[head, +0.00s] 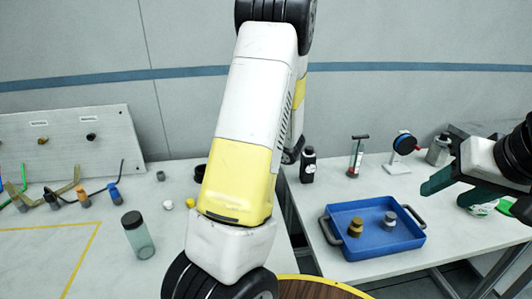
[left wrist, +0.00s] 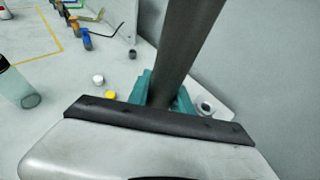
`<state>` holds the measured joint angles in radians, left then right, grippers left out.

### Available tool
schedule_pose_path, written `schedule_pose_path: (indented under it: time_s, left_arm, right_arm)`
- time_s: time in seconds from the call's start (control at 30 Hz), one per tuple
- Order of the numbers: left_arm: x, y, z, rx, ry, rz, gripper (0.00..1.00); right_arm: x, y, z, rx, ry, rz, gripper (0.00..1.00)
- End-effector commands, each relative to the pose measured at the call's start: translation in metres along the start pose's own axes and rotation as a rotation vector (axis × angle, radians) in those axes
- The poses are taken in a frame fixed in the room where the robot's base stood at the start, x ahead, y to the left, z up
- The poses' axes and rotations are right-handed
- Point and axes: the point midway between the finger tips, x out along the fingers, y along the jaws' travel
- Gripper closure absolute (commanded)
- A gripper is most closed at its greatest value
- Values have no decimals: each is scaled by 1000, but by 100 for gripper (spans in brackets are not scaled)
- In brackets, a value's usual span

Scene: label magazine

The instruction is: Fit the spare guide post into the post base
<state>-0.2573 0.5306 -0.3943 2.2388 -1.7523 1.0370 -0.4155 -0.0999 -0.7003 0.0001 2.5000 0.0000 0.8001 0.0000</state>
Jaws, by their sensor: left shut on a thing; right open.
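My left gripper (left wrist: 166,97) shows in the left wrist view, its teal fingers shut on a dark grey post, the guide post (left wrist: 185,45). The post runs up out of the top of that view; its lower end is hidden behind the gripper body. Just right of the fingers is a pale plate with a dark round fitting (left wrist: 206,107), possibly the post base; I cannot tell whether the post touches it. In the head view my left arm hides this spot and the left gripper is out of sight. My right gripper (head: 478,196) is open and empty at the right edge.
A greenish jar (head: 138,236), small caps and a cable board (head: 75,140) are on the left table.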

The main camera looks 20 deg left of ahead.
Motion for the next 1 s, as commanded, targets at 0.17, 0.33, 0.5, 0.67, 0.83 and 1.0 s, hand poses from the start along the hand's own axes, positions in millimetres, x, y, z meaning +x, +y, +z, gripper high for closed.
schedule_pose_path:
  time_s: [0.17,0.33,0.5,0.67,0.83,1.0]
  left_arm:
    - [22,25,23,-47,-2,116,100]
    - [32,5,26,-54,-3,133,100]
    - [45,-39,26,-54,-4,132,100]
    - [57,-80,27,-54,-3,131,100]
    - [65,-109,28,-53,-3,132,100]
    - [68,-120,28,-52,-3,132,100]
  right_arm:
    - [0,0,0,0,0,0,48]
    - [0,0,0,0,0,0,48]
    - [0,0,0,0,0,0,48]
    - [0,0,0,0,0,0,48]
    - [0,0,0,0,0,0,48]
    - [0,0,0,0,0,0,48]
